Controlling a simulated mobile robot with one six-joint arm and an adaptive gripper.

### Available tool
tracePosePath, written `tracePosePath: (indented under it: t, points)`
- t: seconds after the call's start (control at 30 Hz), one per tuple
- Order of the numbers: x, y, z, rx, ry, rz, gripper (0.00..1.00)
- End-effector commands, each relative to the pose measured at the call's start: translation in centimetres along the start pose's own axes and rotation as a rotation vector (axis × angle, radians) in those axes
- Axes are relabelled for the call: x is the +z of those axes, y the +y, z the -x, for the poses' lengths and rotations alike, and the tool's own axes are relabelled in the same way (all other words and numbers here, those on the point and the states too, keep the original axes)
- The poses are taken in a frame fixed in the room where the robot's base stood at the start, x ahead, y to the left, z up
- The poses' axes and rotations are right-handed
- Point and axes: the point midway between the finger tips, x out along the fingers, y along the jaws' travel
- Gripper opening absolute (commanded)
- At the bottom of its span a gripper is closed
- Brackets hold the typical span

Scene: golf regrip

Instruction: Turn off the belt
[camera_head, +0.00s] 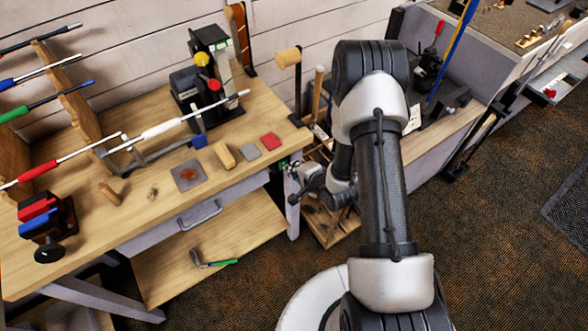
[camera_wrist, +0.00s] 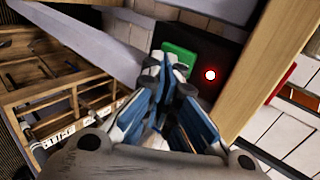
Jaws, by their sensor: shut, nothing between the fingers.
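In the wrist view a dark switch panel (camera_wrist: 222,52) carries a green button (camera_wrist: 180,57) and a glowing red light (camera_wrist: 210,75). My gripper (camera_wrist: 168,68) is shut and empty, its tips right in front of the green button and covering its lower part. I cannot tell whether the tips touch it. In the head view my gripper (camera_head: 296,176) is at the right front corner of the workbench, below the top, and the panel is largely hidden there. A tall brown strap-like strip (camera_head: 239,38) stands at the back of the bench; I cannot tell if it is the belt.
Golf clubs lie across holders on the wooden workbench (camera_head: 140,205), with a red-and-blue vise (camera_head: 48,225) at its left. A wooden crate (camera_head: 326,225) stands under my gripper; its slats fill the wrist view's left. Carpet right of my arm is mostly clear.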

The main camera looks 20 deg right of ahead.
Motion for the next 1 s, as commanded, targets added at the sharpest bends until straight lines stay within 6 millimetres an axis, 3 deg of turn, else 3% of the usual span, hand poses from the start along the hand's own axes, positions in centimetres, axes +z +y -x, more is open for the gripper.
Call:
tracePosePath:
  t: [0.03,1.0]
  points:
    - [0.0,0.1,-0.7,-0.001,-0.001,0.001,0.00]
    - [0.0,-1.3,0.5,-0.001,0.000,0.001,0.00]
